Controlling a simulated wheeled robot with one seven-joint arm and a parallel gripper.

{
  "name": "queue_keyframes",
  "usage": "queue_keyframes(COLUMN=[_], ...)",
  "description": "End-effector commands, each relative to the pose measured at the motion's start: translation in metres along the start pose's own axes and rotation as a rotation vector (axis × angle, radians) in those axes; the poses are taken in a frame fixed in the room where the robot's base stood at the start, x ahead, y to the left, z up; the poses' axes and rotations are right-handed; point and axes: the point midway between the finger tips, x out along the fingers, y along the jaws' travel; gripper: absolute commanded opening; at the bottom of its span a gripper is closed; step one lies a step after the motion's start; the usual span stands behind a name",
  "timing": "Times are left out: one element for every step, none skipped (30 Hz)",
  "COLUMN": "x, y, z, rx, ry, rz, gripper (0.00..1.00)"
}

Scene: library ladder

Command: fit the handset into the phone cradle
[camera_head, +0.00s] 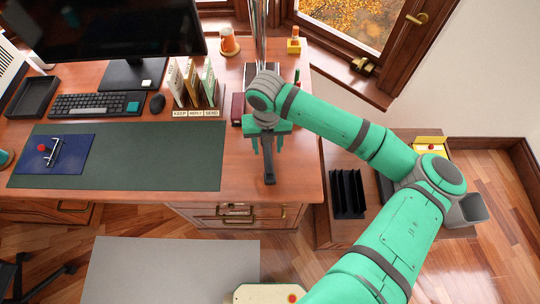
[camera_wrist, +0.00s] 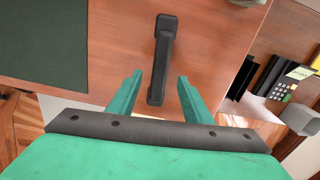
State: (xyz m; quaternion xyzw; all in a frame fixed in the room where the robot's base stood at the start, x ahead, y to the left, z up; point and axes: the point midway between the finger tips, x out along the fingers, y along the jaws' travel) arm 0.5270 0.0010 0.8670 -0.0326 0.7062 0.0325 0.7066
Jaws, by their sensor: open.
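The black handset (camera_head: 269,167) lies on the desk near its right front corner, its length running front to back. In the wrist view the handset (camera_wrist: 162,60) lies lengthwise between the fingers. My gripper (camera_head: 268,146) is open over it, one finger on each side with a gap to the handset; the wrist view also shows the open gripper (camera_wrist: 160,78). The height of the fingertips above the desk is hard to tell. A dark phone base with a keypad (camera_wrist: 284,90) shows at the right in the wrist view, on the lower side cabinet. My arm mostly hides that spot in the head view.
A letter sorter (camera_head: 197,88) stands left of my gripper, behind the green desk mat (camera_head: 150,165). The desk around the handset is clear.

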Motion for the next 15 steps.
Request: queue_keyframes(x=[0.002,0.003,0.005,0.006,0.008,0.011,0.014,0.018,0.024,0.028,0.032,0.038,0.043,0.046,0.05], y=[0.0,0.0,0.001,0.001,0.001,0.001,0.001,0.0,0.0,-0.001,-0.001,-0.001,-0.001,-0.001,-0.001], z=[0.0,0.0,0.0,0.0,0.0,0.0,0.001,0.001,0.002,0.002,0.002,0.003,0.002,0.003,0.003], rx=[-0.001,-0.001,-0.001,-0.001,-0.001,-0.001,-0.001,-0.001,0.0,0.0,0.001,0.0,0.0,0.0,0.0], ry=[0.0,0.0,0.001,0.001,0.001,0.002,0.002,0.001,0.002,0.002,0.002,0.002,0.001,0.0,0.0], rz=[0.0,0.0,0.0,0.0,0.0,0.001,0.002,0.002,0.001,0.001,0.001,0.002,0.001,0.001,0.001], gripper=[0.45,0.45,0.45,0.45,0.45,0.45,0.45,0.45,0.45,0.45,0.45,0.45,0.45,0.45,0.45])
